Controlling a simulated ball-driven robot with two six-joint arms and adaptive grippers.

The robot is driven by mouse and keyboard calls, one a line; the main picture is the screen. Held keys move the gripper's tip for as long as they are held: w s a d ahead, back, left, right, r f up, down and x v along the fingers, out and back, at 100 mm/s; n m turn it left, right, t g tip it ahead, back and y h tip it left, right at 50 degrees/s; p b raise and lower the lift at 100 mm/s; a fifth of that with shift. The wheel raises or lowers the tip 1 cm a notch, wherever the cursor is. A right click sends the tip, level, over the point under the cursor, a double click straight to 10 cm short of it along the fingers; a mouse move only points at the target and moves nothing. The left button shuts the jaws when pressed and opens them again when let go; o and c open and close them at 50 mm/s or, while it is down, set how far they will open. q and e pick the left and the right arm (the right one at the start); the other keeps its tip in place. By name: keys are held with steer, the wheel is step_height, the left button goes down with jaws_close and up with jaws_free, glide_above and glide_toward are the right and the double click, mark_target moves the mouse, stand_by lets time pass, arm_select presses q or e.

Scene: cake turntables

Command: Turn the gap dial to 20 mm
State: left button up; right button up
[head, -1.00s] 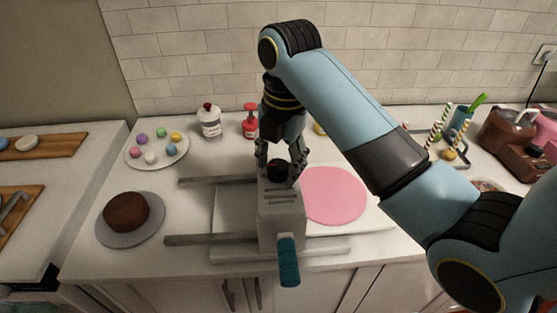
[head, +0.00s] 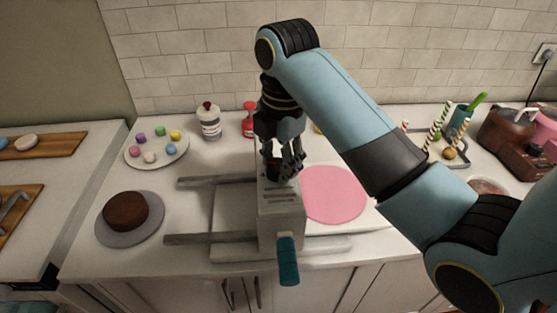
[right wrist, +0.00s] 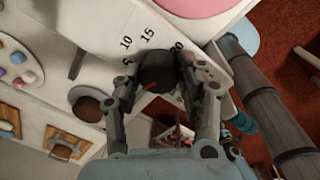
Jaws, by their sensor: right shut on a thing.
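The gap dial is a round black knob (right wrist: 158,70) on top of the grey sheeter housing (head: 282,220). In the right wrist view it sits between my fingers, beside a white scale with printed numbers, among them 10, 15 and a partly covered 20. A short red mark shows on the knob's near side; I cannot tell which number it reads. My right gripper (head: 285,168) points down over the housing and is shut on the dial, one finger on each side, and it also shows in the right wrist view (right wrist: 157,75). My left gripper is out of view.
A teal-handled crank (head: 288,262) sticks out at the housing's front. A pink dough disc (head: 334,195) lies to its right. A brown cake (head: 126,211) on a round board and a plate of coloured balls (head: 157,150) stand left. Bottles (head: 209,122) are behind.

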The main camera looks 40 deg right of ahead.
steer(key=m, duration=0.4)
steer(key=shift+m, duration=0.3)
steer(key=m, duration=0.4)
steer(key=shift+a+m+h, duration=0.1)
steer(key=shift+m+h, duration=0.2)
steer(key=m, duration=0.3)
steer(key=shift+m, duration=0.3)
steer(key=m, duration=0.4)
steer(key=shift+m+g, duration=0.3)
steer(key=m, duration=0.3)
steer(key=shift+w+m, duration=0.1)
steer(key=shift+m, duration=0.2)
steer(key=m, duration=0.3)
steer(key=shift+m+g, duration=0.3)
steer(key=m, duration=0.4)
steer(key=shift+w+m, duration=0.1)
steer(key=shift+m, duration=1.7)
